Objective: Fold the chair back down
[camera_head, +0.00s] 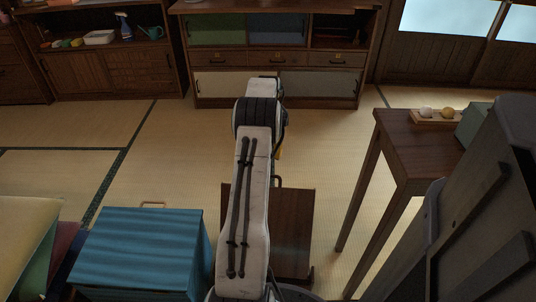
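A dark brown wooden panel (291,232), which looks like part of the chair, is on the tatami in the lower middle, partly hidden behind my arm. A small dark loop-like piece shows at its far edge. I cannot tell whether this panel is the chair's back or its seat, or how far it is tilted. My arm reaches forward over it. My gripper is hidden behind the arm, so neither its fingers nor any contact with the chair shows.
A wooden table (407,140) stands at right with a small tray (436,123) holding round items. A blue-covered box (140,248) is at lower left. Cabinets (275,60) line the back wall. Tatami floor is clear between the cabinets and the chair.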

